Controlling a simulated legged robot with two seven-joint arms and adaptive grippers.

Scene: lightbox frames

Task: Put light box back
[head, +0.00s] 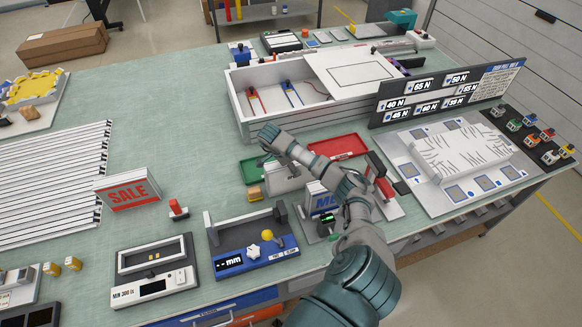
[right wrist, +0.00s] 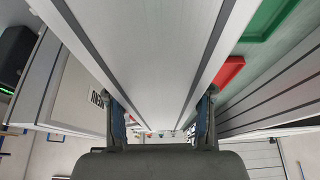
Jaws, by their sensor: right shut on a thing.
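My right gripper (right wrist: 160,112) is shut on a pale grey light box (right wrist: 130,45), with one finger on each side of it in the right wrist view. In the head view my right arm reaches over the table, and the wrist hides much of the grip. A pale box (head: 284,180) shows under the arm. A red-and-white SALE light box (head: 128,190) stands upright at the left. My left gripper is not in view.
A green tray (head: 251,168) and a red tray (head: 339,146) lie near the arm. A large open white case (head: 245,119) stands behind them. Measuring devices (head: 253,243) line the front. Clear green tabletop (head: 165,110) lies left of the case.

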